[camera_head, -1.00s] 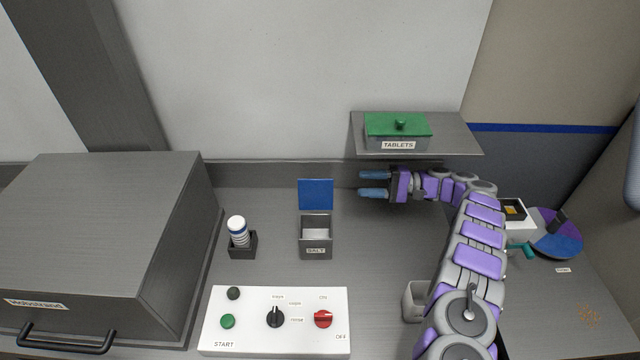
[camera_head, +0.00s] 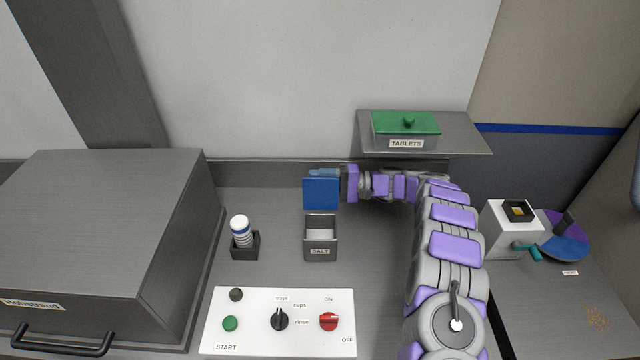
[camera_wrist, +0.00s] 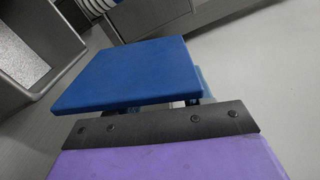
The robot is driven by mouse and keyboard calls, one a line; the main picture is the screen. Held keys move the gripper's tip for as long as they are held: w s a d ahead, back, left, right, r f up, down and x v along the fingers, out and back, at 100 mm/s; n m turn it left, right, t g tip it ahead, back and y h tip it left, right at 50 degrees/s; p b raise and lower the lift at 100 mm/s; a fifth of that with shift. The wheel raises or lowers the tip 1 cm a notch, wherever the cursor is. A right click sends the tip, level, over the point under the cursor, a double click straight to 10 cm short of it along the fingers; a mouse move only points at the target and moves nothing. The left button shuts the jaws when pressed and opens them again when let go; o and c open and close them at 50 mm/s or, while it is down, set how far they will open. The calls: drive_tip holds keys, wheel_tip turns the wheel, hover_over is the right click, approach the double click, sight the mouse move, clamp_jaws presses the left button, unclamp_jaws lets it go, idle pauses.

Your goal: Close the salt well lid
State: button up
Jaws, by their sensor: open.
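The salt well (camera_head: 320,251) is a small grey box labelled SALT on the counter, with pale contents showing inside. Its blue lid (camera_head: 320,194) stands raised upright at the well's back edge, so the well is open. My gripper (camera_head: 323,173) is at the lid's top, just behind it, with its blue fingers partly hidden by the lid. In the wrist view the blue lid (camera_wrist: 130,75) fills the middle, right in front of the gripper, and hides most of the fingers. The well (camera_wrist: 35,55) shows at upper left there. I cannot tell whether the fingers touch the lid.
A dark holder with a white bottle (camera_head: 240,232) stands left of the well. The control panel (camera_head: 240,345) lies in front. A shelf (camera_head: 460,140) with the green-lidded TABLETS box (camera_head: 405,123) is above my arm. A large grey cabinet (camera_head: 100,220) is at left.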

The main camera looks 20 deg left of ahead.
drive_tip(key=shift+a, duration=0.15)
drive_tip(key=shift+d, duration=0.45)
drive_tip(key=c, duration=0.4)
clamp_jaws()
drive_tip(key=shift+a, duration=0.1)
